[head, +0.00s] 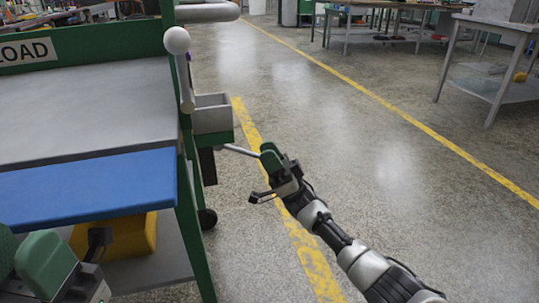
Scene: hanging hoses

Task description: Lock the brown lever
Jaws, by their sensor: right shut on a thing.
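A thin grey lever rod (240,150) sticks out from the right side of the green cart, below a small grey box. My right gripper (271,160), with green finger pads, is shut on the outer end of this rod. The fingers hide that end, so no brown part of it shows. My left gripper (20,258) is at the bottom left corner, in front of the cart. Its green pads are partly cut off by the frame edge, and I cannot tell whether they are apart.
The green cart (184,200) has a grey top, a blue panel (95,185) and a yellow object (132,238) below. A white ball knob (177,40) and the open grey box (211,113) are on its right side. Clear floor (400,190) lies right; worktables stand behind.

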